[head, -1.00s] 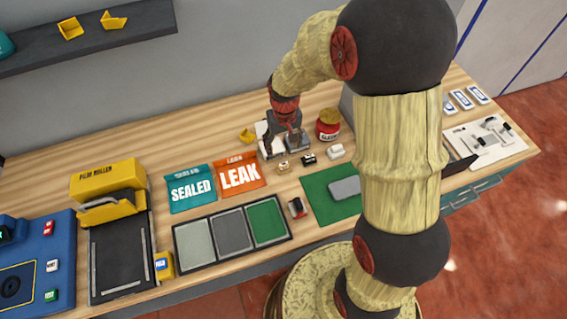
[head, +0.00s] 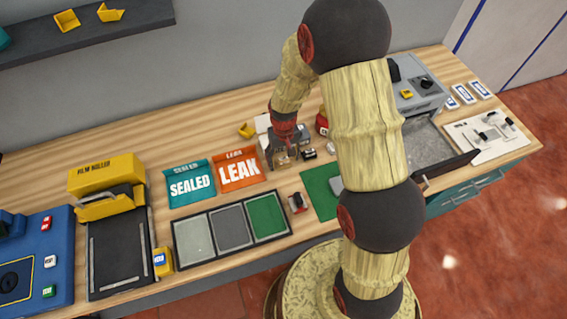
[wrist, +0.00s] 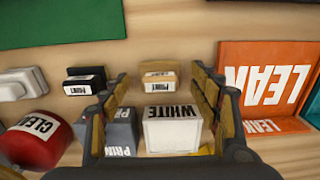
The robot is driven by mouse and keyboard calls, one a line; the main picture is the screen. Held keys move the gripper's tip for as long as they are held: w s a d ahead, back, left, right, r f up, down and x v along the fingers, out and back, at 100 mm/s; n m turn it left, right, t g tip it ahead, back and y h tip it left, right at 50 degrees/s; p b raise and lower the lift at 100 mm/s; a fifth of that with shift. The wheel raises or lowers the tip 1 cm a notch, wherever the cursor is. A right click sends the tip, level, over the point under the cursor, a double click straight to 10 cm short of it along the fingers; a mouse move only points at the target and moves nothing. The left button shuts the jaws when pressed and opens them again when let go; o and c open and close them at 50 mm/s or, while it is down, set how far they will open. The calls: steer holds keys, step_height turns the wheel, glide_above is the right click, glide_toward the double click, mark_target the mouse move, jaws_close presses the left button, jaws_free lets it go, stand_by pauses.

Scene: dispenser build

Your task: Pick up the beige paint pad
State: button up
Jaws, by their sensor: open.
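The beige paint pad (wrist: 158,82) is a small tan block with a white label, standing on the wooden counter. In the wrist view it lies between the tips of my gripper (wrist: 160,75), which is open with a finger on either side. No contact shows, and the height gap is hard to tell. In the head view my gripper (head: 283,146) is over the pad's spot and mostly hides it. A black pad (wrist: 85,82) stands just left of it in the wrist view, and a white pad (wrist: 22,84) lies farther left.
A white box (wrist: 172,132) and a grey box (wrist: 121,132) stand close by. A red jar (wrist: 35,140) is left in the wrist view. A green mat (head: 318,190) is in front.

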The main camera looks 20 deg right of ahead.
steer(key=c, duration=0.3)
steer(key=c, duration=0.8)
